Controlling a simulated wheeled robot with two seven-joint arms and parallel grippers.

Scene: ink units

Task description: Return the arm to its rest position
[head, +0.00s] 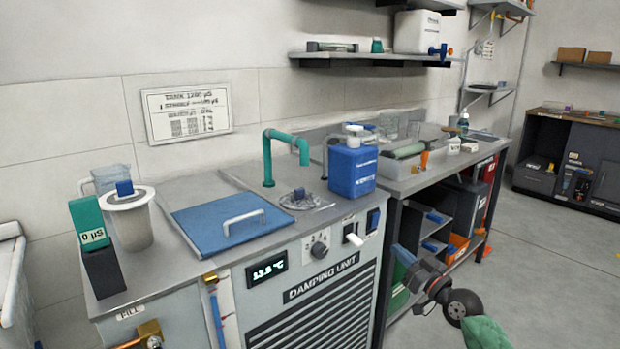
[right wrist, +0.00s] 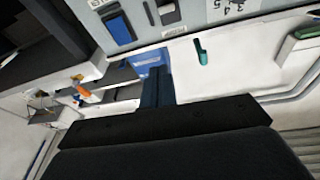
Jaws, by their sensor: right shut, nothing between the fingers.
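My right gripper (head: 404,255) is in front of the right end of the damping unit (head: 330,262), at the lower right of the head view. Its arm comes in from the bottom edge. In the right wrist view its dark blue fingers (right wrist: 157,86) are together with nothing between them. No object hangs from the gripper. My left gripper and left arm are not in view.
The damping unit carries a blue lid (head: 208,218), a blue canister (head: 352,170), a teal tap (head: 268,158) and a white-rimmed beaker (head: 130,222). An open-shelved bench (head: 455,163) stands beyond the gripper. Clear floor (head: 545,275) lies to the right.

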